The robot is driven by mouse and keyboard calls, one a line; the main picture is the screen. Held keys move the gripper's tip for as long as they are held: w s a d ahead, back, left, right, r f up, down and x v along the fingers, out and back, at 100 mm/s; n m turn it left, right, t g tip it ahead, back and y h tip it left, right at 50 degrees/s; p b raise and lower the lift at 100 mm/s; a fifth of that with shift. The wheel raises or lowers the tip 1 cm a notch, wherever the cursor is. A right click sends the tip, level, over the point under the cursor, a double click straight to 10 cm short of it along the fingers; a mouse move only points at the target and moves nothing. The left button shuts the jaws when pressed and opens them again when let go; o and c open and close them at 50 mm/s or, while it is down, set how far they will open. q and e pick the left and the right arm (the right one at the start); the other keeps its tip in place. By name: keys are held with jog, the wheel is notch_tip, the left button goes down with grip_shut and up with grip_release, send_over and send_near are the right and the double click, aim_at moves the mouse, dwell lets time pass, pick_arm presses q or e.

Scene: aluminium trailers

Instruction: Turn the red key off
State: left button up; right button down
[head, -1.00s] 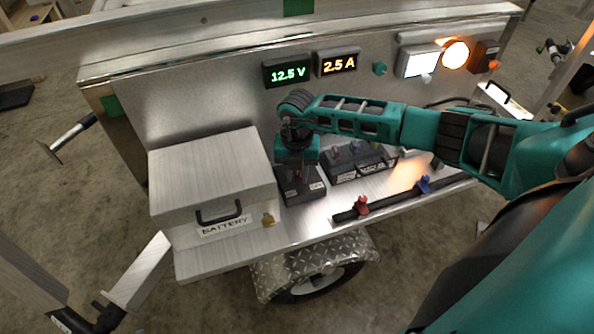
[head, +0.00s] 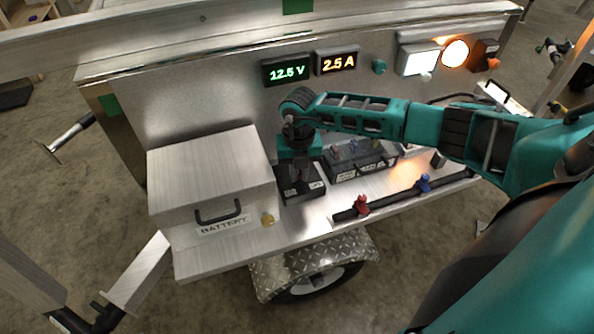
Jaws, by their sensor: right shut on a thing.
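The red key sits on a black switch box (head: 301,191) on the trailer's bed, just right of the battery box. The key itself is mostly hidden by my right gripper (head: 299,174). That gripper points down over the switch box and is shut on the key. I cannot tell the key's angle. The display (head: 287,70) reads 12.5 V in green and the other display (head: 338,62) reads 2.5 A in orange. A white lamp (head: 417,61) and an orange lamp (head: 455,53) are lit. My left gripper is not clearly in view.
The battery box (head: 210,180) stands left of the switch box. A black box with several switches (head: 358,161) is close on the right. A black bar with a red valve (head: 361,206) and a blue valve (head: 423,183) runs along the front edge.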

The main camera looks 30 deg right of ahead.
jog(key=n, duration=0.1)
jog(key=d+n+b, duration=0.1)
jog(key=n, duration=0.3)
jog(key=shift+d+b, duration=0.25)
jog(key=shift+b, duration=0.05)
jog(key=n, duration=0.2)
jog(key=n+b, duration=0.1)
jog(key=shift+d+n, duration=0.35)
jog(key=shift+n, duration=0.05)
jog(key=shift+w+d+n+b, duration=0.15)
jog(key=shift+n+b, duration=0.2)
jog(key=shift+n, duration=0.3)
jog(key=shift+d+n+b, duration=0.15)
jog(key=shift+n+b, duration=0.15)
jog(key=shift+n, duration=0.35)
jog(key=shift+r, duration=0.1)
jog(key=c, duration=1.1)
grip_release()
notch_tip(320, 180, up, 13)
jog(key=shift+f+p, duration=0.1)
jog(key=shift+p, duration=0.25)
